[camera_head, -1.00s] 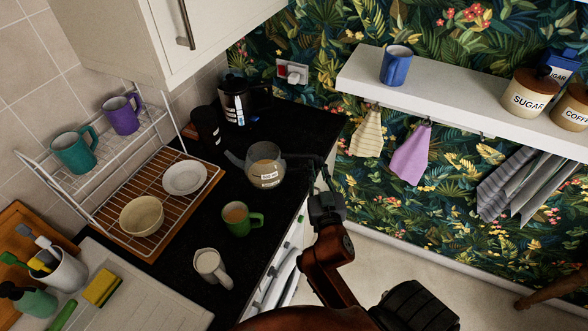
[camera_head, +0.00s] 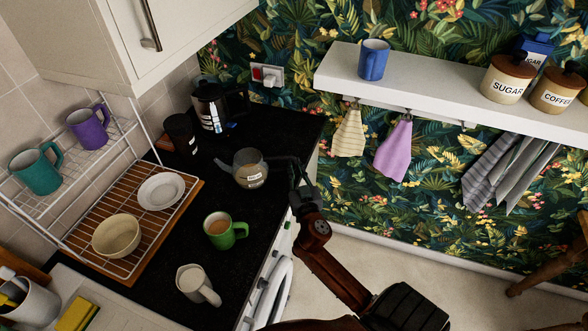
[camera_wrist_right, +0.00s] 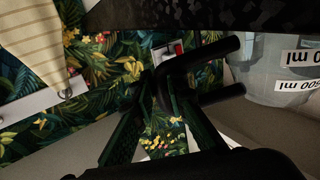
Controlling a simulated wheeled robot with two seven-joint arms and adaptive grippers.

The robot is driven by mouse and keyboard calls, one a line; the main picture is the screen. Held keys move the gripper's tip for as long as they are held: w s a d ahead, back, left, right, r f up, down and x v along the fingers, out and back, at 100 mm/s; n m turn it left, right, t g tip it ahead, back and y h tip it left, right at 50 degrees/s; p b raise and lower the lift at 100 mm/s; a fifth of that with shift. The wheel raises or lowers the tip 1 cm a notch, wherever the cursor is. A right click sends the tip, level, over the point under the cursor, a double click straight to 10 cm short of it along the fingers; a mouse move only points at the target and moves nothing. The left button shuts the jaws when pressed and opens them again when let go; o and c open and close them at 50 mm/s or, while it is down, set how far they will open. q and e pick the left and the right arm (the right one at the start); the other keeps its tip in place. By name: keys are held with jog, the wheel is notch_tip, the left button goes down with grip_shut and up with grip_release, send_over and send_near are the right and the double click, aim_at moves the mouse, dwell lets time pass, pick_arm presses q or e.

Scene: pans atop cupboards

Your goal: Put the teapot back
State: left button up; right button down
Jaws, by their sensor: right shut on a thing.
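The teapot (camera_head: 249,170) is clear glass with white measure labels, and its spout points left. In the head view it appears over the black counter (camera_head: 265,215), near the counter's right edge. I cannot tell whether it touches the counter. My right gripper (camera_head: 287,165) reaches in from the right and is shut on the teapot at its handle side. In the wrist view part of the teapot (camera_wrist_right: 275,75) shows at the right, and dark bars that look like its handle (camera_wrist_right: 210,65) run to the fingers. My left gripper is out of view.
A green mug (camera_head: 225,230) and a white jug (camera_head: 196,284) stand in front of the teapot. A black coffee press (camera_head: 210,105) and a dark canister (camera_head: 182,133) stand behind it. A dish rack (camera_head: 150,222) is at left. A white shelf (camera_head: 430,95) is on the wall at right.

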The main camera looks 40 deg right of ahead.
jog(key=shift+f, duration=0.1)
jog(key=shift+f, duration=0.15)
jog(key=c, duration=1.9)
grip_release()
jog(key=shift+c, duration=0.2)
jog(key=v, duration=1.2)
jog(key=shift+b, duration=0.3)
